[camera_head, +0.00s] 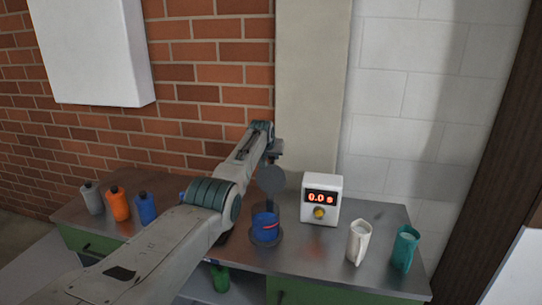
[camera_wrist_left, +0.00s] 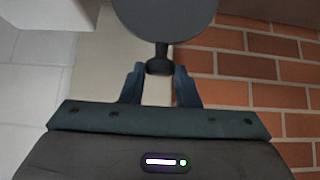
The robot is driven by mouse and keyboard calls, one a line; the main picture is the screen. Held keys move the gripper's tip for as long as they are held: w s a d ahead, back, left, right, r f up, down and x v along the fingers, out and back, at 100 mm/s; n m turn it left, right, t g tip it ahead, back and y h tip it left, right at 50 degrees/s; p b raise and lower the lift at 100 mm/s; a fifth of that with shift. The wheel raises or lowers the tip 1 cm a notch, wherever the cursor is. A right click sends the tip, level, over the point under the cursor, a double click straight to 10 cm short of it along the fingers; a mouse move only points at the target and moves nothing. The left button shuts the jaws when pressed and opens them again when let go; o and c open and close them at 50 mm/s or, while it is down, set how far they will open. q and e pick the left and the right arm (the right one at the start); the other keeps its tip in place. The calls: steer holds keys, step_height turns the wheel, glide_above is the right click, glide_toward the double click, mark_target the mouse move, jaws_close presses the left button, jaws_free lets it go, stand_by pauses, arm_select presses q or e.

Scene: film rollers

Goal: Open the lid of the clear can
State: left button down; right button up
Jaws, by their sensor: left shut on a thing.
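My left gripper (camera_wrist_left: 159,72) is shut on the dark knob of a round grey lid (camera_wrist_left: 165,18) in the left wrist view. In the head view the lid (camera_head: 271,179) is tipped so that its flat face shows, above and apart from the can. The can (camera_head: 265,226) stands on the metal counter with a dark round rim at its base. It looks blue with a thin red line, and I cannot tell how much of the blue is its contents. My left gripper (camera_head: 275,152) is small and partly hidden behind the wrist in the head view.
A white timer (camera_head: 321,200) reading 0.0 s stands right of the can. A white jug (camera_head: 358,242) and a green jug (camera_head: 404,248) stand further right. Grey (camera_head: 92,198), orange (camera_head: 118,204) and blue (camera_head: 145,208) bottles stand left on the counter (camera_head: 290,258).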

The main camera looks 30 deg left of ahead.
arm_select(q)
steer(key=shift+w+a+r, duration=0.15)
steer(key=shift+w+r, duration=0.1)
steer(key=shift+r, duration=0.55)
steer(key=c, duration=1.3)
jaws_free()
steer(key=shift+o, duration=1.1)
steer(key=shift+f, duration=0.4)
steer(key=shift+s, duration=0.15)
steer(key=b+v, duration=0.3)
steer(key=v, duration=0.7)
steer(key=shift+r, duration=0.3)
